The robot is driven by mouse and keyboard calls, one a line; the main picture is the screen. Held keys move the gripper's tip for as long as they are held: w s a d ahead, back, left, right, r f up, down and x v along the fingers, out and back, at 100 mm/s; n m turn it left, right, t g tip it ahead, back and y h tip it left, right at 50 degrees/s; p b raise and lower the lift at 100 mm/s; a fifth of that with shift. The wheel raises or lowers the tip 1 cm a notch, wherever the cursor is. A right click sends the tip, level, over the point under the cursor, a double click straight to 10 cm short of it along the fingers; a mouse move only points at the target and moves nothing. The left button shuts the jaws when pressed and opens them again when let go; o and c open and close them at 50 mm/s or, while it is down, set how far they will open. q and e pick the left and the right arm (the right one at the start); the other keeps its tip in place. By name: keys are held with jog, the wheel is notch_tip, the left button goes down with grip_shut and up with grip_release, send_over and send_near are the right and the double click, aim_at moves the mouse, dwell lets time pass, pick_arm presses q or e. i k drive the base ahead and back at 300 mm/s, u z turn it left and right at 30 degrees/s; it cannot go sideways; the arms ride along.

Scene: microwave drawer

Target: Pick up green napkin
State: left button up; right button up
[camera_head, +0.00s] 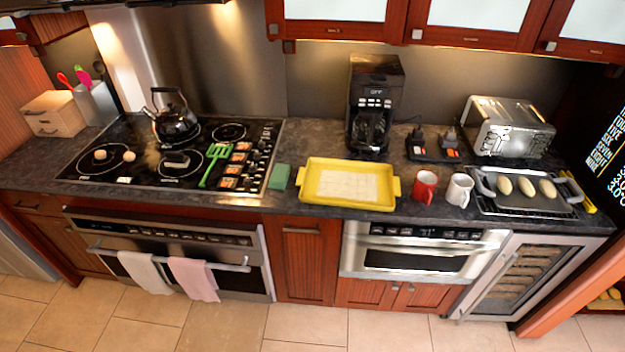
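A small dark green rectangular piece (280,177) lies on the dark countertop between the stovetop and the yellow tray. It is the only napkin-like green thing in view, but it is too small to tell whether it is folded cloth or a sponge. A bright green slotted spatula (214,159) lies on the stovetop to its left. Neither of my grippers shows in the head view.
A yellow tray (397,200) sits close to the green piece's right. The black stovetop (140,184) with a kettle (175,122) is on the left. A coffee maker (374,98), red mug (425,187), white mug (459,190) and toaster (508,128) stand right. Tiled floor in front is clear.

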aim_at(279, 177)
jog(key=k, duration=0.55)
jog(key=u, duration=0.4)
jog(key=i, duration=1.5)
jog(key=z, duration=0.65)
